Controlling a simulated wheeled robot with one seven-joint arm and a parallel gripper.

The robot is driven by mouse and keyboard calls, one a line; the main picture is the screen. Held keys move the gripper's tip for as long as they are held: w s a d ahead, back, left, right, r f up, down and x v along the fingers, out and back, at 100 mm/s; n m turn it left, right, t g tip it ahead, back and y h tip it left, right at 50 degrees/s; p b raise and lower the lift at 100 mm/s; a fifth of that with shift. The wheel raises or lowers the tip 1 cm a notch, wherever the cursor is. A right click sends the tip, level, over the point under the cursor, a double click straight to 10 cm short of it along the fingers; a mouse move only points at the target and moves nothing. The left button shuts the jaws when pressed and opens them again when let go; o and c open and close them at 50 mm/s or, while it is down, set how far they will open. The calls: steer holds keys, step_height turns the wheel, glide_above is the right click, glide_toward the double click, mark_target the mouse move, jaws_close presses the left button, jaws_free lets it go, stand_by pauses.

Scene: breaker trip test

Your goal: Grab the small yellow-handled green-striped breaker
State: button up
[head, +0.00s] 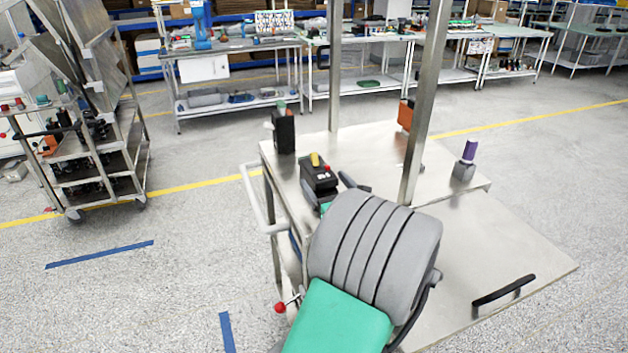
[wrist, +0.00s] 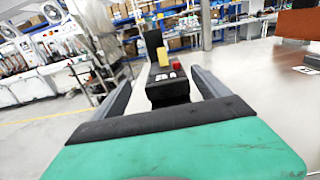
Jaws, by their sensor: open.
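A black breaker with a yellow handle and a red button (head: 319,179) stands on the metal cart top, near its left edge. It also shows in the wrist view (wrist: 168,88), in the gap between my fingers. I cannot make out a green stripe on it. My gripper (wrist: 161,78) is open, its two fingers pointing at the breaker, one to each side in the picture. In the head view my gripper (head: 329,187) is at the breaker's near end, and my wrist hides part of this area. I cannot tell whether the fingers touch it.
A tall black device (head: 283,132) stands behind the breaker. An orange device (head: 405,115) and a purple-topped one (head: 467,152) stand further right. A metal post (head: 426,100) rises from the cart (head: 460,225). The cart's right part is mostly clear.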

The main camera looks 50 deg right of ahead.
mark_target(317, 167)
steer(key=shift+d+f, duration=0.2)
steer(key=shift+f, duration=0.35)
steer(key=x, duration=0.7)
steer(key=shift+w+d+r+p, duration=0.15)
steer(key=shift+d+r+p, duration=0.1)
steer(key=shift+d+p, duration=0.2)
steer(key=shift+c, duration=0.4)
jaws_close()
steer(key=shift+r, duration=0.1)
